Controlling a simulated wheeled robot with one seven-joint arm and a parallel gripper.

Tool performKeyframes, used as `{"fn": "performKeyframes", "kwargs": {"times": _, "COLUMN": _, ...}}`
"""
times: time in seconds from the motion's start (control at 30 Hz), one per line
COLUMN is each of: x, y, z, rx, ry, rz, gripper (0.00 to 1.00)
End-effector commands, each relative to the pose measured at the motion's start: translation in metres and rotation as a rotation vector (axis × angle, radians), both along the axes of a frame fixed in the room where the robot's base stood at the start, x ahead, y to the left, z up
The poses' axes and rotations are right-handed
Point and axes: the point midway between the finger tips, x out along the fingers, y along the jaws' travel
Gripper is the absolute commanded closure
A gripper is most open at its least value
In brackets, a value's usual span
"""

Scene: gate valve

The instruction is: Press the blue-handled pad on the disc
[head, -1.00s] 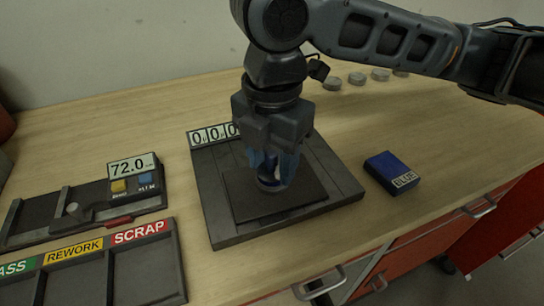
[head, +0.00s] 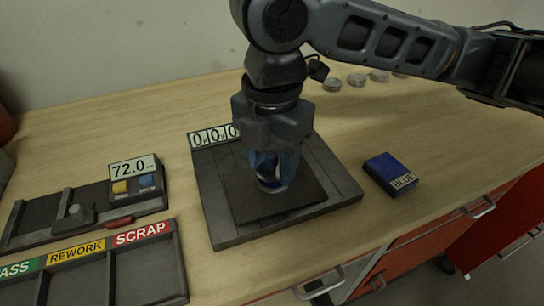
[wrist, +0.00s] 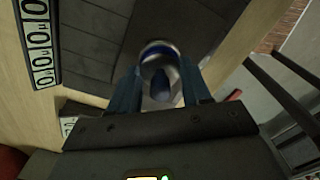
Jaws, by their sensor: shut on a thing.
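My gripper (head: 272,165) points down over the dark square plate (head: 238,228) and is shut on the blue-handled pad (head: 271,184). In the wrist view the pad's blue handle (wrist: 160,88) stands between the two blue fingers, with a round pale body around it. The fingers and palm hide most of the pad in the head view. I cannot tell whether the pad touches the surface below it. I cannot make out a disc under the pad. A counter (head: 213,134) at the plate's back edge shows zeros, partly hidden by my gripper.
A blue box labelled BLUE (head: 391,172) lies to the right. A gauge reading 72.0 (head: 134,167) and a tray labelled REWORK and SCRAP (head: 140,234) are at the left. Several grey discs (head: 357,80) lie at the back. The table's front edge has drawers below.

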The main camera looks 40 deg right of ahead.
Motion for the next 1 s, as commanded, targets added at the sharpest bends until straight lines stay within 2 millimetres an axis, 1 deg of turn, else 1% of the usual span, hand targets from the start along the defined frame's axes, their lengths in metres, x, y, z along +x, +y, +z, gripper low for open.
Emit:
{"fn": "performKeyframes", "kwargs": {"times": 0.03, "x": 0.0, "y": 0.0, "z": 0.008, "rx": 0.0, "ry": -0.001, "rz": 0.0, "gripper": 0.81}}
{"fn": "performKeyframes", "kwargs": {"times": 0.1, "x": 0.0, "y": 0.0, "z": 0.013, "rx": 0.001, "ry": -0.002, "rz": 0.0, "gripper": 0.81}}
{"fn": "performKeyframes", "kwargs": {"times": 0.73, "x": 0.0, "y": 0.0, "z": 0.06, "rx": 0.001, "ry": -0.003, "rz": 0.0, "gripper": 0.81}}
{"fn": "performKeyframes", "kwargs": {"times": 0.83, "x": 0.0, "y": 0.0, "z": 0.065, "rx": 0.001, "ry": -0.003, "rz": 0.0, "gripper": 0.81}}
{"fn": "performKeyframes", "kwargs": {"times": 1.0, "x": 0.0, "y": 0.0, "z": 0.065, "rx": 0.0, "ry": -0.003, "rz": 0.0, "gripper": 0.81}}
